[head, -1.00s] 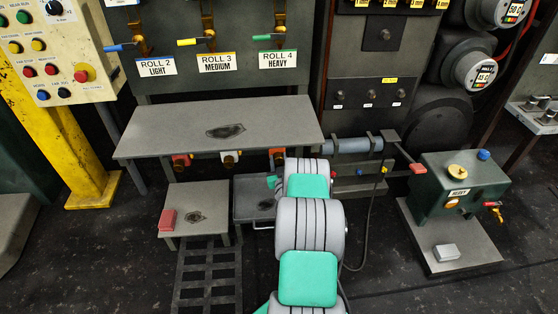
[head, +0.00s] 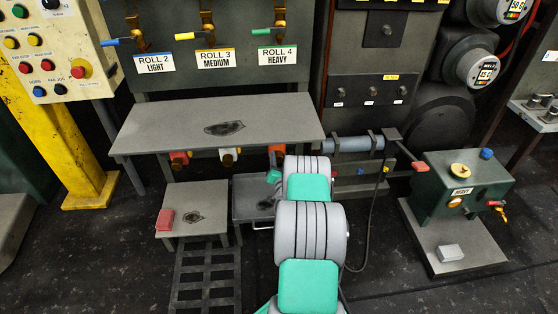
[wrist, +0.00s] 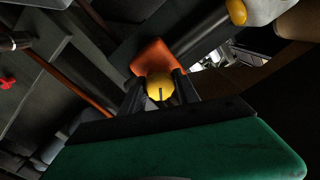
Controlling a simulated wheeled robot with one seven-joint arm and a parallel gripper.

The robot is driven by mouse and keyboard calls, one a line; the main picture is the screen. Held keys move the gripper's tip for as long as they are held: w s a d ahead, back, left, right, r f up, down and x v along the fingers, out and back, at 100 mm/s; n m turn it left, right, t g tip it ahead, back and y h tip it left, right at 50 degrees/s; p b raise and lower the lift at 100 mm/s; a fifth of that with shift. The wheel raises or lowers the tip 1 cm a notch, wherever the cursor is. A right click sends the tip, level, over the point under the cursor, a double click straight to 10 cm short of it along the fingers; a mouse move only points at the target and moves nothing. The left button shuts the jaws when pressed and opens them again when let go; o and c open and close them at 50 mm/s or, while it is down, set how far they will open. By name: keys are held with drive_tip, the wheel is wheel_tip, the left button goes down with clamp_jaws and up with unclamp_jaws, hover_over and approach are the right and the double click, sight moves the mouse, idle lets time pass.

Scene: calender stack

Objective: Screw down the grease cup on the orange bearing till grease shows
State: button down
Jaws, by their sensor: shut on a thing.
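The orange bearing (head: 276,150) sits under the front edge of the grey shelf in the head view, partly hidden by my arm. In the wrist view the orange bearing (wrist: 154,57) is straight ahead. A yellow grease cup (wrist: 160,87) is just below it, between the two dark fingers of my gripper (wrist: 160,92). My gripper is shut on the cup, with a finger on either side. A dark line or slot shows on the cup's face. I see no grease, though the cup's far side is hidden. In the head view my arm hides the gripper.
Red (head: 179,160) and white (head: 229,156) bearings hang to the left under the shelf (head: 170,119). Low stands (head: 207,197) are below, one with a red block (head: 165,219). A green pump box (head: 460,183) stands on the right. A cable hangs right of my arm.

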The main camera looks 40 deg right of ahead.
drive_tip(key=shift+d+m, duration=0.1)
drive_tip(key=shift+m, duration=0.5)
drive_tip(key=c, duration=0.9)
unclamp_jaws()
drive_tip(key=v, duration=0.8)
drive_tip(key=shift+p, duration=0.35)
